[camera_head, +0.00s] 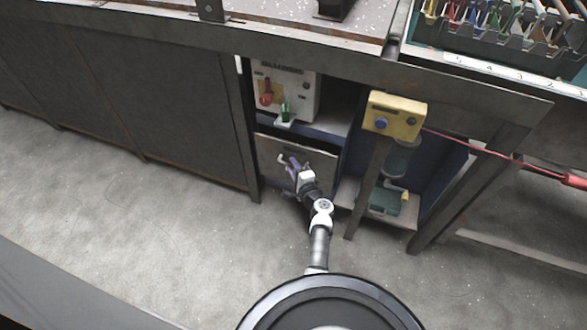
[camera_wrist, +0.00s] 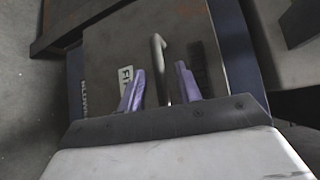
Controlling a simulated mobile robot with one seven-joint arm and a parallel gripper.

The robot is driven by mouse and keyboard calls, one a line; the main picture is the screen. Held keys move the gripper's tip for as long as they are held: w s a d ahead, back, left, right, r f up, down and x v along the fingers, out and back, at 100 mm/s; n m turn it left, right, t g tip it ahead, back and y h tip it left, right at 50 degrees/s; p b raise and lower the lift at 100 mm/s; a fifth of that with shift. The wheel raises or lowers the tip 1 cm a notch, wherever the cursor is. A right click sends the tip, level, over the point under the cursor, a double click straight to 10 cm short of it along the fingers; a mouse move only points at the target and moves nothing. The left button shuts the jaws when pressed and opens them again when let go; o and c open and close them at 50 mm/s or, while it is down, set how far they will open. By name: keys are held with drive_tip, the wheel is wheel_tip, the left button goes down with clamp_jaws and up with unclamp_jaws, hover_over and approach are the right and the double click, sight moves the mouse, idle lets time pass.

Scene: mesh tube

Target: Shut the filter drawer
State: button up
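The filter drawer (camera_head: 318,162) is a grey-brown panel low in the bench, under the control box. In the wrist view its front (camera_wrist: 205,28) carries a white label (camera_wrist: 125,77) with partly legible lettering and a pale bar handle (camera_wrist: 159,55). How far the drawer stands out is hard to tell. My gripper (camera_head: 290,163) is at the left part of the drawer front. In the wrist view its purple fingers (camera_wrist: 161,88) are apart, one on each side of the handle. I cannot tell whether either finger touches it.
A control box (camera_head: 290,88) with a red lever and a green part sits above the drawer. A yellow box (camera_head: 394,116) on a post stands to the right, beside an open bay with a teal machine (camera_head: 392,200). Closed dark panels (camera_head: 130,100) run left. The floor (camera_head: 150,220) in front is clear.

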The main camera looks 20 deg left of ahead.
sight(298, 160)
drive_tip(key=shift+a, duration=0.1)
clamp_jaws()
drive_tip(key=shift+w, duration=0.1)
drive_tip(key=shift+w+r+b, duration=0.15)
drive_tip(key=shift+w+b, duration=1.3)
drive_tip(key=shift+w, duration=0.6)
unclamp_jaws()
drive_tip(key=shift+w, duration=0.1)
